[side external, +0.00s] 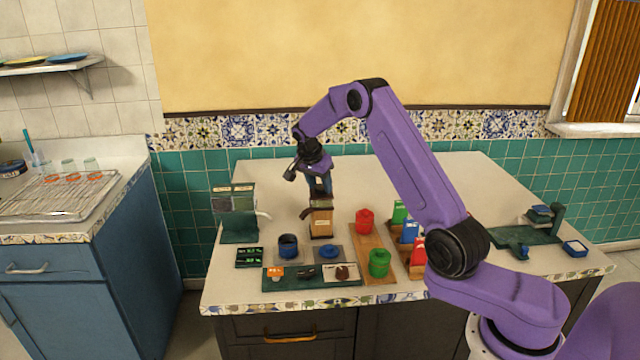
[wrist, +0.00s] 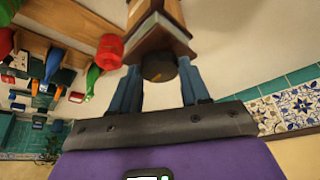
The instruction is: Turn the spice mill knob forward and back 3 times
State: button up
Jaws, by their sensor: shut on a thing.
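The spice mill is a brown wooden box (side external: 320,222) that stands upright toward the back middle of the counter. It also shows at the top of the wrist view (wrist: 158,28). Its dark round knob (wrist: 158,67) faces the wrist camera. My gripper (side external: 320,194) comes down on the mill from above. In the wrist view its two blue fingers (wrist: 157,75) lie on either side of the knob and are shut on it.
A red pot (side external: 365,221) and a green pot (side external: 379,263) stand on a wooden board to the right. A blue pot (side external: 288,247) and blue lid (side external: 328,252) are in front. A dark green stand (side external: 238,222) is at left. The counter behind the mill is clear.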

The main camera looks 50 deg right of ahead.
jog(key=shift+a+f+m, duration=0.1)
jog(key=shift+m, duration=0.3)
jog(key=o, duration=1.1)
jog(key=shift+c, duration=0.2)
jog(key=w+v, duration=0.1)
jog(key=v, duration=1.6)
jog(key=shift+s+r, duration=0.3)
